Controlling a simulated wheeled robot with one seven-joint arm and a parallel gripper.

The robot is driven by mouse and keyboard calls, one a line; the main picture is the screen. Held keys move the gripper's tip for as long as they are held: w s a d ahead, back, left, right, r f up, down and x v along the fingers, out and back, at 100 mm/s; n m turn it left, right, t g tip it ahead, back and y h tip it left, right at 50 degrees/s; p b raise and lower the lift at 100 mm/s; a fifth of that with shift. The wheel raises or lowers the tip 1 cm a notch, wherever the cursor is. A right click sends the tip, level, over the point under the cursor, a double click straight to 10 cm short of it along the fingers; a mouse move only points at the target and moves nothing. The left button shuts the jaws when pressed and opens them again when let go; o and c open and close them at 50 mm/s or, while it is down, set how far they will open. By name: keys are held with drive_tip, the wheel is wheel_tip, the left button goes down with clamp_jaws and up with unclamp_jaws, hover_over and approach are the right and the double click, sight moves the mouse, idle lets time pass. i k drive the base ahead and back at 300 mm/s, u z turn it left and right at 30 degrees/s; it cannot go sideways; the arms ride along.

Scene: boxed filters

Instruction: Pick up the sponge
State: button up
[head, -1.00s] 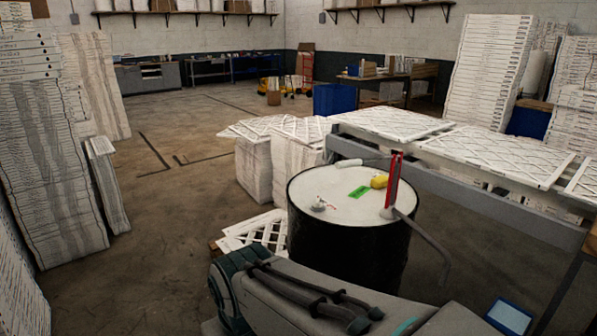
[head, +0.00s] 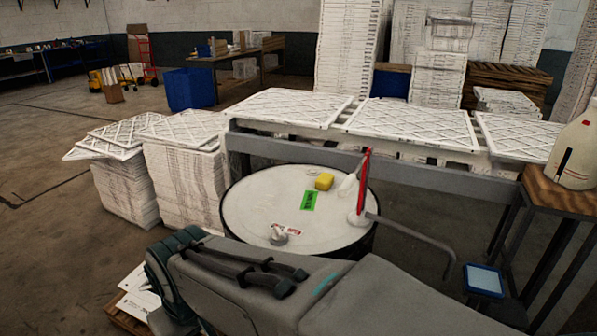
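A small yellow block that looks like the sponge (head: 325,181) lies on the white top of a black drum (head: 262,212), towards its far side. My arm crosses the foreground in front of the drum.
A red-handled tool (head: 363,180) stands on the drum right of the sponge, beside a white item. A small grey object (head: 279,235) lies near the drum's front. A filter-topped bench (head: 280,148) is behind. A wooden table (head: 565,195) with a jug (head: 577,150) is right.

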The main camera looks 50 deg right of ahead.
sight(323, 182)
drive_tip(key=z, duration=1)
drive_tip(key=i, duration=0.95)
drive_tip(key=z, duration=0.95)
